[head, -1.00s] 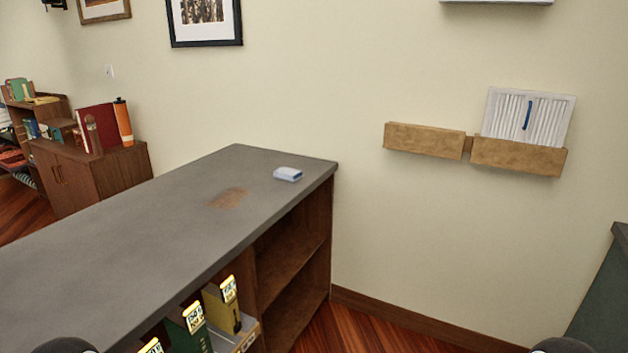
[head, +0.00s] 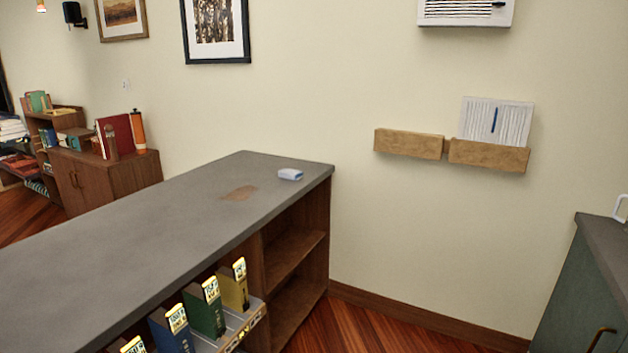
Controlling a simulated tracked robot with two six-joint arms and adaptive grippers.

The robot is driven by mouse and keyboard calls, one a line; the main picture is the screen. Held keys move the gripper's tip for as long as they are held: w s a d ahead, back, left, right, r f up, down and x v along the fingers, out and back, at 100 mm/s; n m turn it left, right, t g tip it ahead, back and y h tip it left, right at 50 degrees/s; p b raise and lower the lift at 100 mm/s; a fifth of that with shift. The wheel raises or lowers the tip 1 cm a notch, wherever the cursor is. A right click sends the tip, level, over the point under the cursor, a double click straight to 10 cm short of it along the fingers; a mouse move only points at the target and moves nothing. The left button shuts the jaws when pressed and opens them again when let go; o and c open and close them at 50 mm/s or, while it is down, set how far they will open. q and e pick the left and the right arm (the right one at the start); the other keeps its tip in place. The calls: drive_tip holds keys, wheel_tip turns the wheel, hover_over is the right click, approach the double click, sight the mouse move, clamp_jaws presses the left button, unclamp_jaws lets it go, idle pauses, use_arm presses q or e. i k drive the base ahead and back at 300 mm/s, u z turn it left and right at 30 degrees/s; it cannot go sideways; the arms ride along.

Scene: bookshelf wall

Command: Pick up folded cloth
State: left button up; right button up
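A small folded cloth (head: 290,174), pale blue and white, lies flat on the grey top of a long low bookshelf (head: 120,235). It is close to the far right end of that top, near the wall. A brown stain-like patch (head: 240,193) is on the top just left of the cloth. Neither of my grippers shows in the head view.
Several binders (head: 206,306) stand in the shelf's front. A green cabinet (head: 580,300) stands at the right, with wood floor between. Two wooden wall pockets (head: 489,155) hang on the wall. A brown cabinet (head: 105,180) stands at the back left.

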sight(292, 174)
drive_tip(key=u, duration=0.2)
drive_tip(key=i, duration=0.9)
drive_tip(key=z, duration=0.55)
drive_tip(key=i, duration=0.95)
drive_tip(key=z, duration=0.3)
drive_tip(key=i, duration=1.35)
drive_tip(key=u, duration=0.55)
